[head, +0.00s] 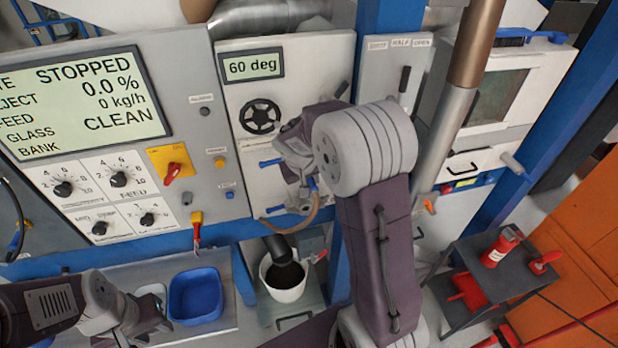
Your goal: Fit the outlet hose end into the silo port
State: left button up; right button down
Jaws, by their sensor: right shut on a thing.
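My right gripper (303,186) is at the front of the machine panel under the 60 deg display, partly hidden by its own wrist. A thin tan hose (308,219) curves down from its jaws and back left to the panel's lower edge. The jaws are shut, apparently on this hose's end, which they hide. A thick black spout (279,249) points down into a white bucket (287,287). I cannot make out the silo port. My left gripper (150,328) is low at the left, near the blue tray; its jaws are too unclear to read.
The blue tray (195,314) sits on the bench. Blue latch handles (271,162) stick out from the panel around my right gripper. A handwheel (260,117) is above. A steel-and-brown pipe (459,103) stands right of my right arm. A dark cart (522,272) with red items is at right.

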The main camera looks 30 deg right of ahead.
aim_at(315, 192)
jog(key=shift+s+a+b, duration=0.15)
jog(key=shift+s+b, duration=0.15)
jog(key=shift+s, duration=0.3)
jog(key=shift+s+a+b, duration=0.15)
jog(key=shift+s+b, duration=0.1)
jog(key=shift+s, duration=0.3)
jog(key=shift+s+f+b, duration=0.15)
jog(key=shift+s+b, duration=0.2)
jog(key=shift+s, duration=0.05)
jog(key=shift+s+a+b, duration=0.25)
jog(key=shift+s+b, duration=0.15)
jog(key=shift+s, duration=0.45)
jog(key=shift+s+a, duration=0.2)
jog(key=shift+s, duration=0.5)
